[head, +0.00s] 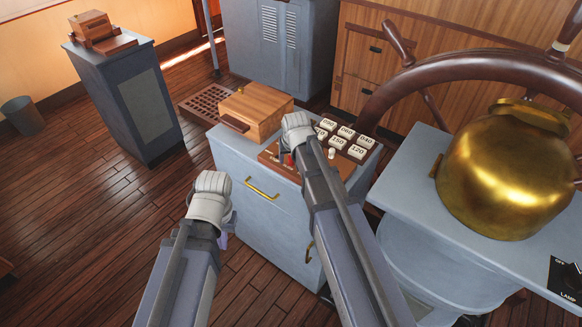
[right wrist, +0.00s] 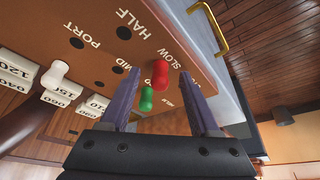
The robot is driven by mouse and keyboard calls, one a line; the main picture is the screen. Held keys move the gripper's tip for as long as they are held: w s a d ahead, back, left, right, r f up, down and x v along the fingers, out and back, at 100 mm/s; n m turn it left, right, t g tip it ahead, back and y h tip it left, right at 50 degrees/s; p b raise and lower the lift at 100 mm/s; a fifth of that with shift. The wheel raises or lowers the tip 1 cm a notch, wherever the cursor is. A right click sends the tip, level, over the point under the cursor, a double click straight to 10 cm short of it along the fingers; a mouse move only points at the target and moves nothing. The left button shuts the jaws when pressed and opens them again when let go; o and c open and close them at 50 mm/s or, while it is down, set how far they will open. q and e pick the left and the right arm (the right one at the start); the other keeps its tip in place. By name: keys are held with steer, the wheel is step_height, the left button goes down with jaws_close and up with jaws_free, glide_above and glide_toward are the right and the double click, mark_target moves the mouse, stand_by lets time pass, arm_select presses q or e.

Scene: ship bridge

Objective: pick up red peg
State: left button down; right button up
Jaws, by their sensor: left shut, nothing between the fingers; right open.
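The red peg (right wrist: 160,73) stands on the brown board (right wrist: 101,53) near the word SLOW in the right wrist view. A bit of red also shows by my right wrist in the head view (head: 288,159). My right gripper (right wrist: 158,76) is open, its two purple fingers on either side of the red peg; I cannot tell whether they touch it. A green peg (right wrist: 147,98) shows just nearer, also between the fingers. My left gripper (head: 224,238) is shut and empty, low beside the cabinet front, mostly hidden by its wrist.
A white peg (right wrist: 55,73) stands on the same board. Several numbered white blocks (head: 343,138) and a wooden box (head: 256,110) share the grey cabinet (head: 262,209). A brass binnacle (head: 508,178) and ship's wheel (head: 470,68) stand at the right.

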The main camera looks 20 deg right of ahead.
steer(key=shift+c, duration=0.4)
jaws_close()
